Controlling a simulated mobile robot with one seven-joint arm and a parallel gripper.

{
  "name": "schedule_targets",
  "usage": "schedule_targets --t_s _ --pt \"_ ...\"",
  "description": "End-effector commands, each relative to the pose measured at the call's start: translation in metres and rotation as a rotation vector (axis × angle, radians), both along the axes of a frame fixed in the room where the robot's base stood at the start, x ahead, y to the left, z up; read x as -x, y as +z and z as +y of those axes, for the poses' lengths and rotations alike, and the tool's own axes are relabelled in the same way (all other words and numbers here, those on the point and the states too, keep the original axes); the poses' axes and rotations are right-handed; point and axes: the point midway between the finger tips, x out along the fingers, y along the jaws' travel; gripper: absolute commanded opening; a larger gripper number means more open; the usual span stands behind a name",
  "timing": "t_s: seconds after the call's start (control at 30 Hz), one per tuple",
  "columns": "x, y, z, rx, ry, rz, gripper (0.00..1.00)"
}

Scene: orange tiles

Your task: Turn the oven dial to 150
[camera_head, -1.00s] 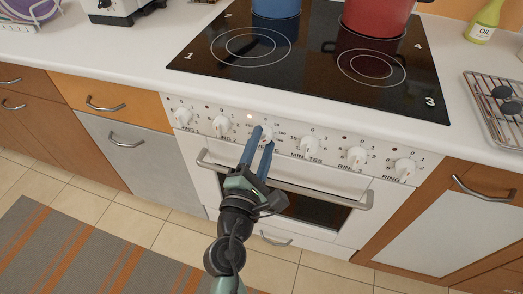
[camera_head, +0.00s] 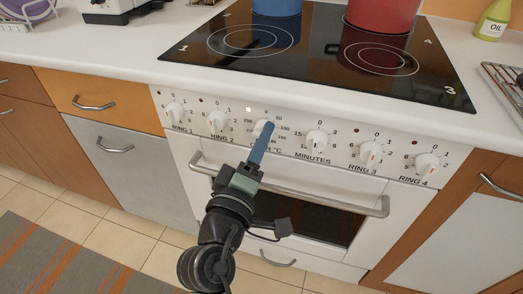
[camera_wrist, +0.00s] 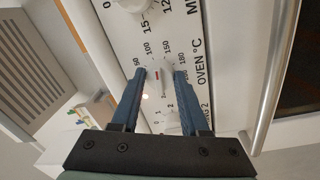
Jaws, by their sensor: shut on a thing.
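The oven dial (camera_head: 262,129) is a white knob on the white control panel, third from the left, above the "°C" label. The exact setting is hard to read. My gripper (camera_head: 266,126) reaches the dial from the front. In the wrist view my gripper (camera_wrist: 160,72) has one blue finger on each side of the knob, shut on it. The fingers hide part of the scale.
A minutes knob (camera_head: 316,142) sits just right of the dial, and a ring 2 knob (camera_head: 217,121) just left. The oven handle bar (camera_head: 290,185) runs below. A blue pot (camera_head: 276,7) and a red pot (camera_head: 382,15) stand on the black hob (camera_head: 320,60).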

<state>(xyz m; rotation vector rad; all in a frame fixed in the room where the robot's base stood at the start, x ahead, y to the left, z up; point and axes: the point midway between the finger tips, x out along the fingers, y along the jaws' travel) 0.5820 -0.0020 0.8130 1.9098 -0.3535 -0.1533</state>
Motion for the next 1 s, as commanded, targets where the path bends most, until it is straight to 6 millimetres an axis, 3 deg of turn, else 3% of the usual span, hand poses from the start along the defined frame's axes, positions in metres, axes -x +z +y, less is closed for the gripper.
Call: schedule_targets --t_s 0.5,1.0 --pt "-0.0005 -0.0025 0.0014 -0.31 0.0 -0.1 0.0" --pt "-0.0006 -0.0006 0.0013 -0.361 -0.001 -0.118 0.0"
